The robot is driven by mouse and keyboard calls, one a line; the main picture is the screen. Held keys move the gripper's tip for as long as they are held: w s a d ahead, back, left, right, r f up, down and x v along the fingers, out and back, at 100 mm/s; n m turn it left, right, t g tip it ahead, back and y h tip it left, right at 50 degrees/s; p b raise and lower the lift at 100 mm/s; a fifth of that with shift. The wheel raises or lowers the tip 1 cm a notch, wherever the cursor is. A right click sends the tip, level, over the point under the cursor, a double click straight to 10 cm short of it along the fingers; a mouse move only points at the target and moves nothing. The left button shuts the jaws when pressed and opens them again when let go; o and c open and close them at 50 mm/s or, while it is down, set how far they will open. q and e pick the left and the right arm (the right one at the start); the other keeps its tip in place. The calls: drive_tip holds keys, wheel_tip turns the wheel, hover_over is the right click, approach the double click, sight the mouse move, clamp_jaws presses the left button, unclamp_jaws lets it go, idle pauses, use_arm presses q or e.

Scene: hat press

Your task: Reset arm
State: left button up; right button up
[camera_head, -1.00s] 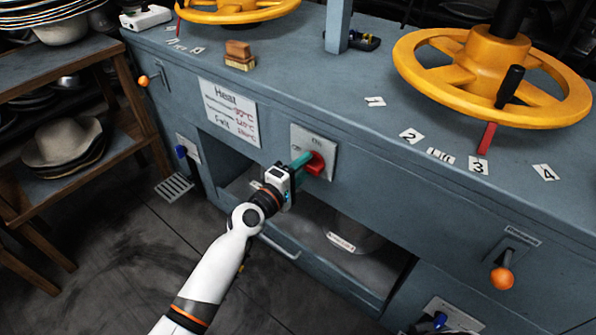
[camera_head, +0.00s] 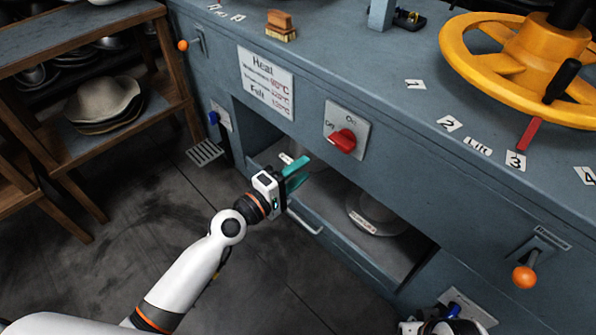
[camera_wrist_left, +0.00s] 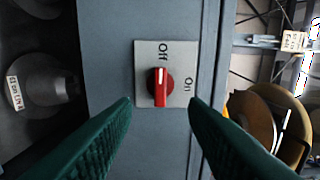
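My left gripper (camera_head: 297,172) hangs in front of the grey-blue bench, below and left of the red switch knob (camera_head: 344,141). Its teal fingers are apart and empty, with clear space between them and the bench. In the left wrist view the knob (camera_wrist_left: 160,82) sits beyond the gap between the open fingertips (camera_wrist_left: 161,103). The knob is on a pale plate (camera_wrist_left: 144,60) marked Off and On, and its white mark points toward Off. A white and black part at the bottom edge may be my right arm; its fingers cannot be made out.
An open shelf under the bench holds a round metal piece (camera_head: 375,212). A drawer handle (camera_head: 304,221) sticks out near my left gripper. A yellow handwheel (camera_head: 470,50) and an orange-knobbed lever (camera_head: 524,276) are at the right. A wooden rack (camera_head: 178,98) stands left. Floor before the bench is clear.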

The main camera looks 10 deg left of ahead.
idle(0.3)
